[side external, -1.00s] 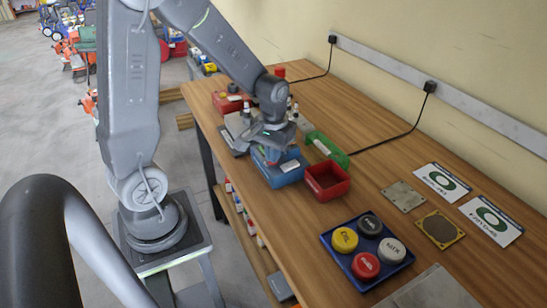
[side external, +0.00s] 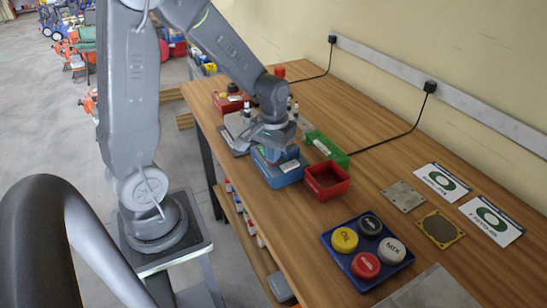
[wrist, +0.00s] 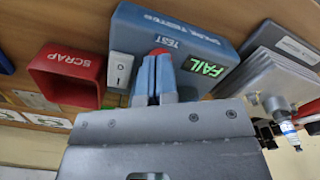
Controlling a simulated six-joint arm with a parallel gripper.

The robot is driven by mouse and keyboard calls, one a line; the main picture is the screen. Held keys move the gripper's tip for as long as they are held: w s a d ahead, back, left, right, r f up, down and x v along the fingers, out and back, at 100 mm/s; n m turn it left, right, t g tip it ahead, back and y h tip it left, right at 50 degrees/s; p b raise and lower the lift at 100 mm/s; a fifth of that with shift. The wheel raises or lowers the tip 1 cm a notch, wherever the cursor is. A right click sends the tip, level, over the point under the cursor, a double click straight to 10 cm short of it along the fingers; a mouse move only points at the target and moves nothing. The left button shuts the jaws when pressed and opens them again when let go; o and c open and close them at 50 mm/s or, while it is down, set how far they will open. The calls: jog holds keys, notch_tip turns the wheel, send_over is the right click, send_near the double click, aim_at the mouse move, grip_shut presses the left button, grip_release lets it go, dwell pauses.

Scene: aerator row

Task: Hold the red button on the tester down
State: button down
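The tester is a blue box (wrist: 205,40) with a TEST label and a green display (wrist: 205,67) reading FAIL. In the side view the tester (side external: 279,173) stands on the wooden bench below my gripper (side external: 272,158). In the wrist view the two blue-grey fingertips of my gripper (wrist: 157,62) are close together, with nothing visibly held. They are over the red button (wrist: 158,51), and only a sliver of its red shows at the tips. The fingers hide most of the button, so I cannot tell how far it is pressed.
A red SCRAP bin (wrist: 68,72) stands beside the tester, and a white rocker switch (wrist: 120,70) is on the tester. A green tray (side external: 327,149) is behind. A blue tray (side external: 350,280) with several round caps is nearer the camera. A grey finned block (wrist: 265,60) stands at the tester's other side.

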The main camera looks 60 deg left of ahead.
jog(key=shift+r, duration=0.1)
dwell(0.3)
jog(key=shift+r, duration=2.9)
notch_tip(320, 180, up, 8)
jog(key=shift+r, duration=0.25)
jog(key=s+d+r+m+t, duration=0.2)
jog(key=s+d+m+t, duration=0.3)
jog(key=s+d, duration=0.5)
jog(key=shift+s+d+m+t, duration=0.2)
jog(key=shift+d+m+t, duration=0.1)
jog(key=shift+m, duration=0.2)
